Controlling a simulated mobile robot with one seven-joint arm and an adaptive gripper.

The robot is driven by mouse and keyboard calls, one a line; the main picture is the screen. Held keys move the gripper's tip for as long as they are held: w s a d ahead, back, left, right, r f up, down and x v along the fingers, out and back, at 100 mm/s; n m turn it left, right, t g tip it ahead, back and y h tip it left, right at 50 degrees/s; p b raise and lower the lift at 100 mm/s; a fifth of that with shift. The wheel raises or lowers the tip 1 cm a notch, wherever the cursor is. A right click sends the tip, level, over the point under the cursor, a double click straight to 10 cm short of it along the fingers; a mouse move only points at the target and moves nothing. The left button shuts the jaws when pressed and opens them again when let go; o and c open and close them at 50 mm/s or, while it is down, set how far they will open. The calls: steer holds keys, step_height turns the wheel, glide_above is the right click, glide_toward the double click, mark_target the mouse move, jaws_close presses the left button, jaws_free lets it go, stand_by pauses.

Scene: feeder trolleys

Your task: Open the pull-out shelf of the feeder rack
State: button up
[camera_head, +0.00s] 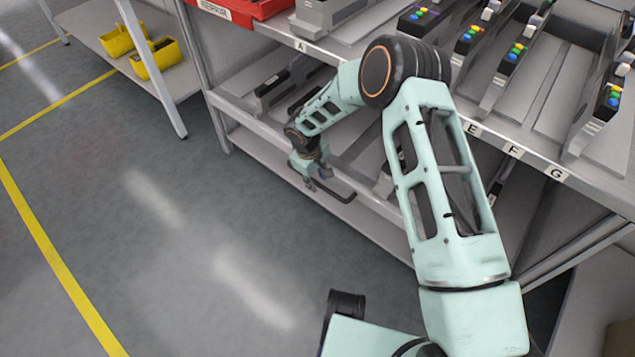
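The feeder rack (322,52) stands at the upper right, with a labelled top shelf. Below it is a middle shelf (240,112) holding feeder units, which looks like the pull-out shelf. A dark bar handle (343,198) shows at its front, partly hidden by my gripper. My gripper (318,181) points down at the left end of this handle, close to or touching it. The fingers are small in view, and I cannot tell whether they are open or closed around the bar. My arm hides part of the middle shelf.
Feeders with coloured buttons (517,52) stand on the top shelf beside a red bin (262,8). A lower shelf (262,150) lies underneath. Yellow bins (158,58) sit on another trolley at the upper left. The grey floor in front of the rack is clear.

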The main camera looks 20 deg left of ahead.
steer(key=shift+w+f, duration=0.1)
steer(key=shift+f, duration=0.2)
steer(key=shift+c, duration=0.7)
jaws_close()
